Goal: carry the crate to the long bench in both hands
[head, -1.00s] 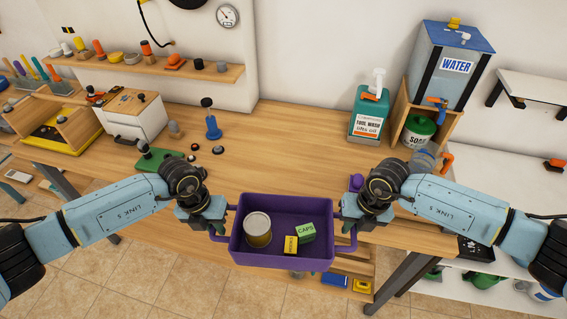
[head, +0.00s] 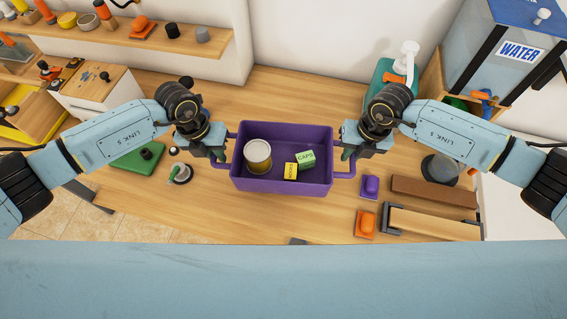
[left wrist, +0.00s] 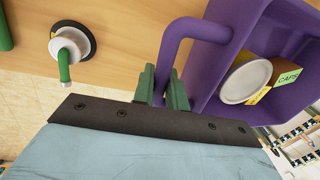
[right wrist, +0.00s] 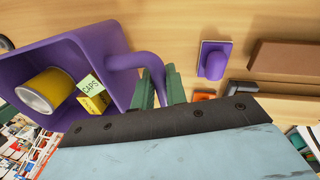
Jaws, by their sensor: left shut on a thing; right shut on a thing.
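The purple crate (head: 282,183) is held level between my two grippers, over the wooden bench (head: 240,222). My left gripper (head: 219,158) is shut on the crate's left handle, as the left wrist view shows (left wrist: 164,88). My right gripper (head: 347,156) is shut on the right handle, as the right wrist view shows (right wrist: 158,88). I cannot tell whether the crate's underside touches the bench.
To the right on the bench are a purple knobbed block (head: 370,187), an orange one (head: 365,223), a brown bar (head: 433,191) and a wooden-topped rack (head: 432,223). A green plate (head: 138,160) and a round white fitting (head: 180,174) lie left. A water tank (head: 505,60) stands back right.

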